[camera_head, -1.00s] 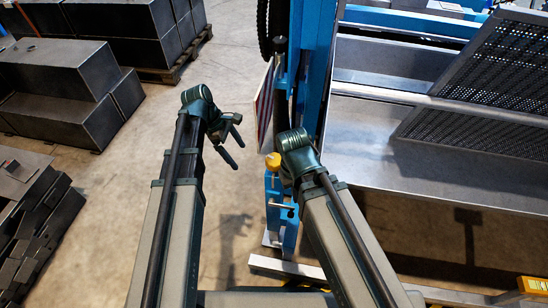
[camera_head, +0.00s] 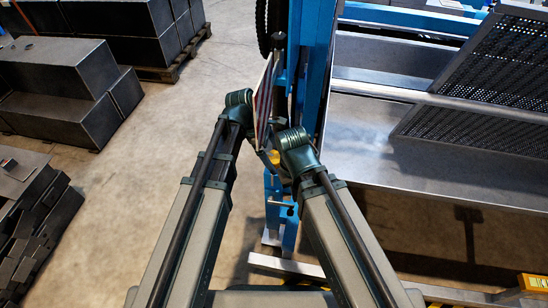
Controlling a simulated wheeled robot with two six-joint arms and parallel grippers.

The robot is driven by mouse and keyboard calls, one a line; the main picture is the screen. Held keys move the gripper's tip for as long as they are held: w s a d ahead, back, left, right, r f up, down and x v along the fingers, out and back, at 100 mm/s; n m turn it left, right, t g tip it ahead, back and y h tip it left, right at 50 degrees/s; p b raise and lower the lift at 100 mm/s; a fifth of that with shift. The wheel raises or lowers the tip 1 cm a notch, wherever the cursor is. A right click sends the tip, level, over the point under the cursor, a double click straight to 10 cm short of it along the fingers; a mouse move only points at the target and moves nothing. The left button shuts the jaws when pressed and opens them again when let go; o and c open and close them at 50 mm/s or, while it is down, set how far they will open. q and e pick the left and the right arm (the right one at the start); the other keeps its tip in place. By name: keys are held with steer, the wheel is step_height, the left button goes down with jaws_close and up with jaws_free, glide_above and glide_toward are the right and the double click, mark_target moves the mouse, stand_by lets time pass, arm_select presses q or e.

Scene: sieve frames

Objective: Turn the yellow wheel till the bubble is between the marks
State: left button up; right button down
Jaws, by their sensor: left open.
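The yellow wheel (camera_head: 273,157) sits on top of a blue stand (camera_head: 273,190) in the middle of the head view, partly covered. My left gripper (camera_head: 266,156) is open, with its dark fingers beside the wheel at its left; I cannot tell whether they touch it. My right arm's wrist is close to the right of the wheel and hides my right gripper. A yellow block with a pale window (camera_head: 533,284) lies at the lower right edge. I cannot make out a bubble or marks.
A striped panel (camera_head: 264,100) stands upright just behind the wheel, near my left wrist. A blue column (camera_head: 312,65) rises behind it. A grey metal machine bed (camera_head: 390,150) fills the right. Dark blocks (camera_head: 55,95) stand at the left, with open floor between.

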arm_select(q)
steer(key=shift+d+f, duration=0.1)
steer(key=shift+f, duration=0.05)
steer(key=c, duration=1.3)
steer(key=shift+m, duration=0.3)
steer(key=m+g, duration=0.1)
steer(key=m, duration=0.2)
steer(key=shift+w+y, duration=0.1)
steer(key=shift+y, duration=0.3)
steer(key=shift+m+g+y, duration=0.4)
steer(key=shift+m+g, duration=0.3)
steer(key=shift+m, duration=1.4)
